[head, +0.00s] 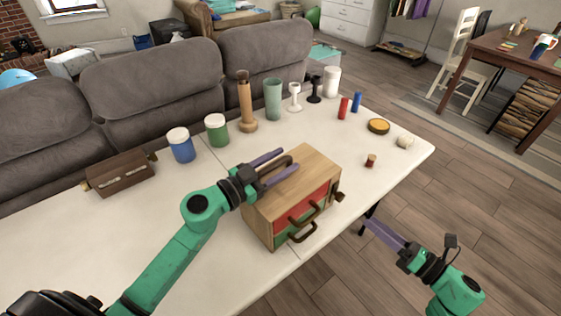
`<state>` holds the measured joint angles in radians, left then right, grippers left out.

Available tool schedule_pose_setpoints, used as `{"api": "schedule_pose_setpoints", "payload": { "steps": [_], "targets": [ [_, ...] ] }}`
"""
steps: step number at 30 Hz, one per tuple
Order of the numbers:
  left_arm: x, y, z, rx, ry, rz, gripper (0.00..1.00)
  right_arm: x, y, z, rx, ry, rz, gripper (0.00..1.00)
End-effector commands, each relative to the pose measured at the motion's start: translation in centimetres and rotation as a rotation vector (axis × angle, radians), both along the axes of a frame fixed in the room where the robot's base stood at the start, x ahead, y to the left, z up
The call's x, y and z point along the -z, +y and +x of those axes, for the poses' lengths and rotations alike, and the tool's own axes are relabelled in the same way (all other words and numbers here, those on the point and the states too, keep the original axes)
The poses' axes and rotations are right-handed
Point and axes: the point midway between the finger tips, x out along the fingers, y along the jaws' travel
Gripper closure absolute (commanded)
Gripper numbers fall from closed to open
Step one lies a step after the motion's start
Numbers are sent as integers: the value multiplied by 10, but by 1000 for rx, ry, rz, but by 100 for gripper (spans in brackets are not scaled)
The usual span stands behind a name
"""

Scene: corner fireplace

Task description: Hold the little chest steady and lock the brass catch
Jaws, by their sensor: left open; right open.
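A small wooden chest (262,213) stands on the white table, with a red drawer front (296,208) above a green one and dark curved handles. My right gripper (368,224) is open and empty, apart from the chest, beyond the table's front edge.
The white table (190,255) also holds a brown box (120,177), a blue jar (181,147), a green jar (216,132), a wooden mill (245,105) and several small items at the right. A grey sofa (150,80) stands behind. Table left of the chest is clear.

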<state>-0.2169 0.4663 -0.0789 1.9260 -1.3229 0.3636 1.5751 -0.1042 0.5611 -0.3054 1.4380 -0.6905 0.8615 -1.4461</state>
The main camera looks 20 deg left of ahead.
Motion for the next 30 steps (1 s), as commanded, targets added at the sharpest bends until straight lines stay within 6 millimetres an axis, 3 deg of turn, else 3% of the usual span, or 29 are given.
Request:
{"api": "schedule_pose_setpoints", "payload": {
  "steps": [2,6,30],
  "targets": [
    [0,0,0,0,0,0,47,0,0,0,0,0,0,50],
    [0,0,0,0,0,0,100,0,0,0,0,0,0,50],
    [0,0,-1,0,-1,2,100,0,0,0,0,0,0,50]
  ]
}}
